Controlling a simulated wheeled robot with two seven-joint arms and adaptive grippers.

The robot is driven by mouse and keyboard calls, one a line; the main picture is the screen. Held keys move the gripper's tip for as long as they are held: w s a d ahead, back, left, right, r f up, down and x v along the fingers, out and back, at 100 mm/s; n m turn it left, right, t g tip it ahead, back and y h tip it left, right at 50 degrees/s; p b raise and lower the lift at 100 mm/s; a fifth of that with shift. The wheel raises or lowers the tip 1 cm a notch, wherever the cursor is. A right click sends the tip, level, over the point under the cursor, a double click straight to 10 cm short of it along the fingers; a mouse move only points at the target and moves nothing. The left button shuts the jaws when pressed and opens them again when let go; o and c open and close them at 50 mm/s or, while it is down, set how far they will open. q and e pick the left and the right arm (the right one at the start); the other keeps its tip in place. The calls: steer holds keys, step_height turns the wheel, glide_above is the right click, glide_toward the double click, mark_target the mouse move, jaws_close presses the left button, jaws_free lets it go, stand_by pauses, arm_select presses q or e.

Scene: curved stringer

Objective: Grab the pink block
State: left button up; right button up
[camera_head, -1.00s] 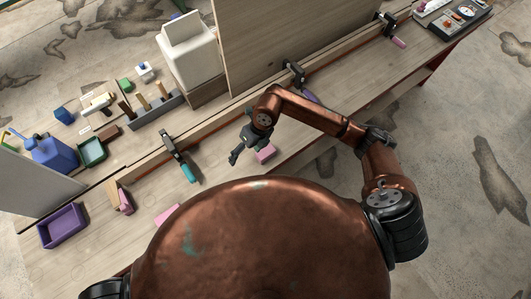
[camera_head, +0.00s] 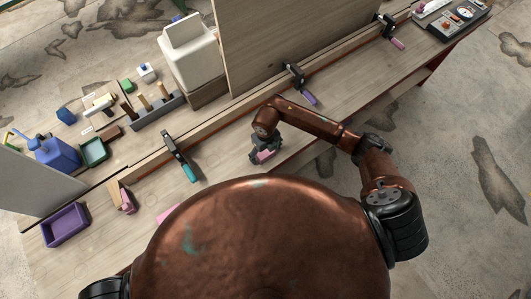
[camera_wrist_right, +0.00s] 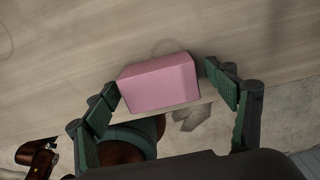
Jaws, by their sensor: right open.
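The pink block (camera_head: 264,156) lies on the wooden bench near its front edge, partly covered by my right gripper (camera_head: 266,152) in the head view. In the right wrist view the pink block (camera_wrist_right: 160,83) sits between the two open fingers of my right gripper (camera_wrist_right: 162,80). One fingertip is at each end of the block, close to it; I cannot tell whether they touch. Another pink piece (camera_head: 168,213) shows farther left on the bench, partly hidden behind my body. My left gripper is not in view.
A clamp with a teal handle (camera_head: 187,170) and one with a purple handle (camera_head: 309,98) stand along the wooden strip behind. A purple tray (camera_head: 65,226) is at the left. An upright wooden panel (camera_head: 275,45) rises at the back. Bench right of the gripper is clear.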

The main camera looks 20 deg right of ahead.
steer(key=c, duration=1.3)
steer(key=shift+r, duration=0.1)
